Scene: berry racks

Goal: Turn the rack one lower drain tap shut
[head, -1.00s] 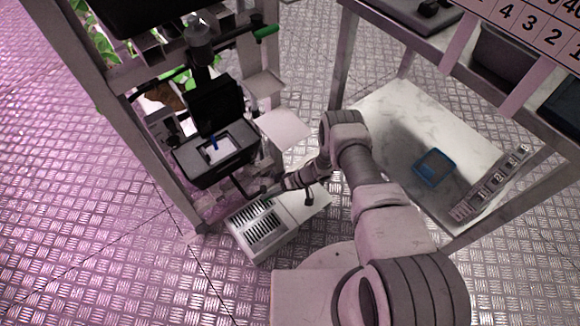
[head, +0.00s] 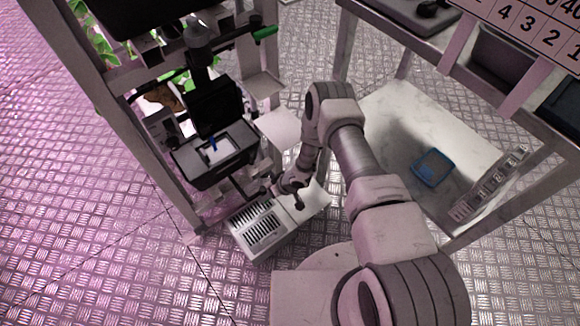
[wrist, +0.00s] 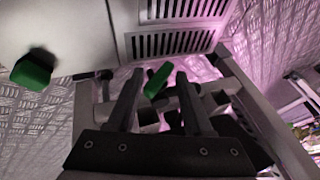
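A green tap handle (wrist: 157,80) shows in the wrist view, seen between the two dark fingers of my gripper (wrist: 158,73). The fingers are apart, and I cannot see either one touching the handle. The handle lies slanted in the picture. In the head view my gripper (head: 268,187) is low beside the rack, above the slotted grey box. The lower tap handle cannot be made out there. Another green handle (head: 264,33) sits high on the rack in the head view.
A pale box with a slotted top (head: 257,230) stands on the floor under my gripper. In the wrist view a green knob (wrist: 32,72) is on a pale surface at left. A rack post (head: 150,150) stands left. A table with a blue tray (head: 433,168) is right.

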